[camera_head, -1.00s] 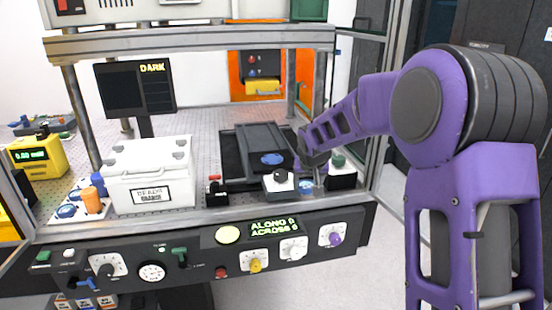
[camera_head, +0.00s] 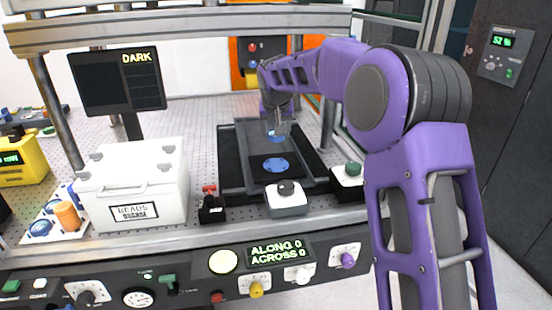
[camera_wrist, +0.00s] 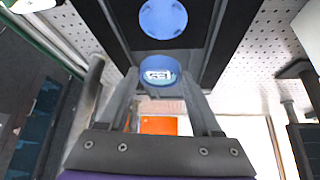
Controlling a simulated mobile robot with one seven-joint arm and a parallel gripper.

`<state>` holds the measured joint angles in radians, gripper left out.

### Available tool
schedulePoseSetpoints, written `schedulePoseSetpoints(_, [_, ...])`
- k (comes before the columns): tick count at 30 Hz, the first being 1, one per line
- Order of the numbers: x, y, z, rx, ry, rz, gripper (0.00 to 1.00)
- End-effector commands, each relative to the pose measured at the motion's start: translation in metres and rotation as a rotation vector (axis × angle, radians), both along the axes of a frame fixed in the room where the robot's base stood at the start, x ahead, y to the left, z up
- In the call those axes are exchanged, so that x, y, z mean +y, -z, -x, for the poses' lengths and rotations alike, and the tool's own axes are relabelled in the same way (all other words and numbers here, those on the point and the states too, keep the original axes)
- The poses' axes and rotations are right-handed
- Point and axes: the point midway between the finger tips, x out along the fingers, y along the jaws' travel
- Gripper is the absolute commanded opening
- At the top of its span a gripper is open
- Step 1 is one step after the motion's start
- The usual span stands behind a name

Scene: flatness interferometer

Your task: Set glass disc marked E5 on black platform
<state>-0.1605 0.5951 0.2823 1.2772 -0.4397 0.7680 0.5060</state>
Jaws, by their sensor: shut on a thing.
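My gripper (camera_head: 277,122) is shut on a blue glass disc (camera_wrist: 160,71) with a white marking that is too blurred to read surely. The held disc shows faintly in the head view (camera_head: 276,136), above the rear part of a dark carriage. The black platform (camera_head: 258,179) is on the front part of this carriage and carries a flat blue round piece (camera_head: 276,165). In the wrist view the blue round piece (camera_wrist: 162,18) lies apart from the held disc, near the top edge.
A white lidded box (camera_head: 145,180) stands left of the carriage. A red-topped black block (camera_head: 210,205), a black-knobbed white block (camera_head: 287,198) and a green-knobbed block (camera_head: 349,180) stand near the bench front. A dark screen (camera_head: 118,82) and frame posts surround the bench.

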Motion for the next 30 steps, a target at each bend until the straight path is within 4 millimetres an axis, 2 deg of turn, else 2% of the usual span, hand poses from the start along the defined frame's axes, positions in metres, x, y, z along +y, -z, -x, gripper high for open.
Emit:
schedulePoseSetpoints(1, [0.000,0.012,0.001,0.005,0.000,0.002,0.09])
schedulePoseSetpoints(3, [-0.001,0.024,0.001,0.005,0.000,0.002,0.09])
schedulePoseSetpoints(11, [-0.001,0.047,0.000,0.003,0.000,0.000,0.09])
schedulePoseSetpoints(18, [0.000,0.085,0.001,0.004,0.000,0.002,0.09])
schedulePoseSetpoints(30, [0.000,0.093,0.000,0.001,0.000,0.000,0.09])
